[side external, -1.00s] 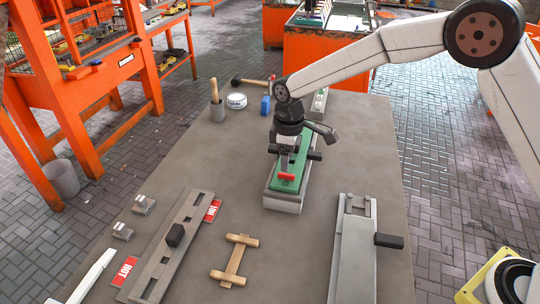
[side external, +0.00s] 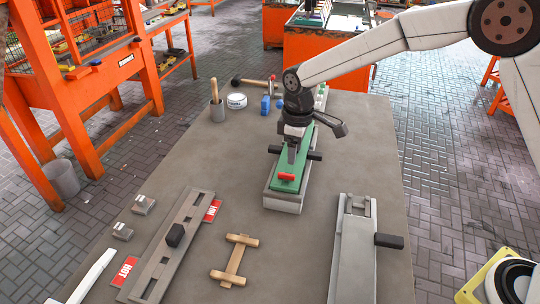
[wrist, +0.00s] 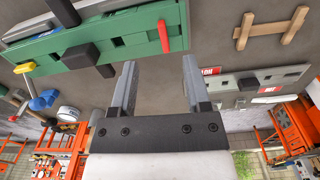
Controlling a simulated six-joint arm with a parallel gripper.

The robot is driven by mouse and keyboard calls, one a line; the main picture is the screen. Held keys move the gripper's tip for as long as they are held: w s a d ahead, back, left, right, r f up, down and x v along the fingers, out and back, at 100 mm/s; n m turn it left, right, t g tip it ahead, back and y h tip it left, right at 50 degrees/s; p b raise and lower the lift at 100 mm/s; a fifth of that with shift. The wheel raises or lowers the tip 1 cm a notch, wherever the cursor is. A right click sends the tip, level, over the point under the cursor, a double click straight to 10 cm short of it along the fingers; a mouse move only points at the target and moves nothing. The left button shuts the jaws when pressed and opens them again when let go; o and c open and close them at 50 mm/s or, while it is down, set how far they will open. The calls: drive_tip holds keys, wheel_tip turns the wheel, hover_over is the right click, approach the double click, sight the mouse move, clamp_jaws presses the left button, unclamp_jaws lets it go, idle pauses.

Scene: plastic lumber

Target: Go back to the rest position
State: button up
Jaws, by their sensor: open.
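My gripper (wrist: 161,84) is open in the wrist view, with its two grey fingers apart and nothing between them. In the side external view my gripper (side external: 292,160) is over the green-topped fixture (side external: 307,146), in front of part of it. A red handle (side external: 286,176) lies across the near end of the green top. The green fixture (wrist: 40,54) fills the upper left of the wrist view, with its red handle (wrist: 163,37) beyond the fingers. I cannot tell whether the fingers touch the fixture.
A grey slotted fixture (side external: 358,215) with a black handle stands at right. Another long fixture (side external: 190,226) with red labels lies at left. A wooden frame (side external: 235,260), a white tub (side external: 236,101) and a blue bottle (side external: 265,105) are on the table. Bare tabletop (side external: 365,130) shows at right.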

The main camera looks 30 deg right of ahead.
drive_tip(key=s+d+m+t, duration=0.1)
drive_tip(key=s+d+m, duration=0.3)
drive_tip(key=s, duration=0.6)
drive_tip(key=s+d+f+m+t, duration=0.1)
drive_tip(key=s+d+m, duration=0.3)
drive_tip(key=s+d, duration=0.4)
drive_tip(key=s, duration=0.3)
drive_tip(key=shift+s, duration=0.15)
